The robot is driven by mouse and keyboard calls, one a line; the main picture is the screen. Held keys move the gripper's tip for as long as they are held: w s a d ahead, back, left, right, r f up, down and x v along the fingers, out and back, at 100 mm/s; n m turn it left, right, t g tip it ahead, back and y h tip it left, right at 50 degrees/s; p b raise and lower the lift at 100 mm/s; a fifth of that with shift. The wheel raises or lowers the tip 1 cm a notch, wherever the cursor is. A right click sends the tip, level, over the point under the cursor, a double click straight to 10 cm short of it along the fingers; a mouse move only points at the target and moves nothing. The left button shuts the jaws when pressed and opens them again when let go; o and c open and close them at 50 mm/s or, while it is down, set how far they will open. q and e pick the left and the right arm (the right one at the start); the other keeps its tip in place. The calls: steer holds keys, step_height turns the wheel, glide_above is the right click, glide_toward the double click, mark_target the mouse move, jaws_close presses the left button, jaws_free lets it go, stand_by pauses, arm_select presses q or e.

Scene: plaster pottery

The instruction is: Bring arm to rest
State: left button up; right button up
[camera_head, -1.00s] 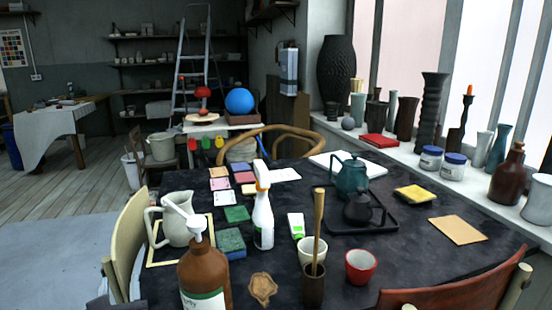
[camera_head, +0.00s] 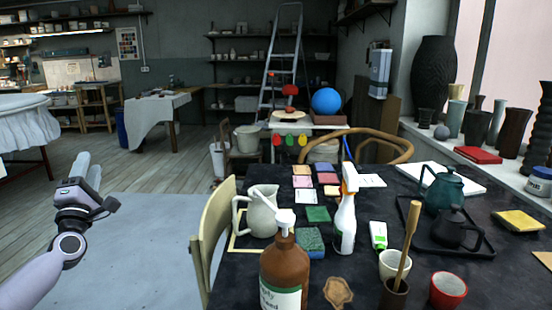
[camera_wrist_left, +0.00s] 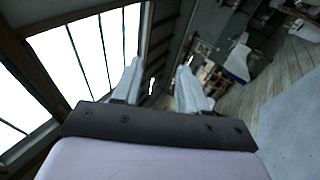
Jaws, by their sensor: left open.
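My left arm comes in from the left in the head view. My left gripper (camera_head: 84,165) is raised over the open floor, left of the dark table and apart from everything. In the left wrist view its two pale fingers (camera_wrist_left: 158,85) stand apart with nothing between them, so it is open and empty. Behind the fingers that view shows windows and the far room, tilted. My right gripper is not in view.
The dark table (camera_head: 350,265) holds a cream jug (camera_head: 262,212), a brown pump bottle (camera_head: 285,272), a white spray bottle (camera_head: 345,222) and a teal teapot (camera_head: 443,190). A pale chair (camera_head: 214,235) stands at its left edge. The floor (camera_head: 140,245) around my left gripper is clear.

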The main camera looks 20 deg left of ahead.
arm_select(q)
steer(key=w+d+f+m+h, duration=0.2)
steer(key=d+f+m+h, duration=0.15)
steer(key=m+h, duration=0.45)
steer(key=w+d+f+m+h, duration=0.2)
steer(key=d+m+h, duration=0.15)
steer(key=m, duration=0.85)
steer(key=s+a+f+m+g+y, duration=0.1)
steer(key=a+f+m+g+y, duration=0.55)
steer(key=m, duration=0.35)
steer(key=s+d+f+g+h, duration=0.1)
steer(key=s+d+f+h, duration=0.3)
steer(key=d+f, duration=1)
steer(key=s+d+f+n+g+h, duration=0.15)
steer(key=s+d+f, duration=0.25)
steer(key=s+d, duration=0.4)
steer(key=s+d+f+g+h, duration=0.1)
steer(key=s+d+f+h, duration=0.1)
steer(key=s+d+f, duration=0.55)
steer(key=s+d+f+n+g+h, duration=0.1)
steer(key=s+d+h, duration=0.1)
steer(key=s+d, duration=0.65)
step_height(320, 180, up, 11)
steer(key=w+p, duration=0.2)
steer(key=p, duration=1.1)
steer(key=shift+d+f+p, duration=0.15)
steer(key=shift+d+p, duration=0.15)
steer(key=shift+d, duration=0.15)
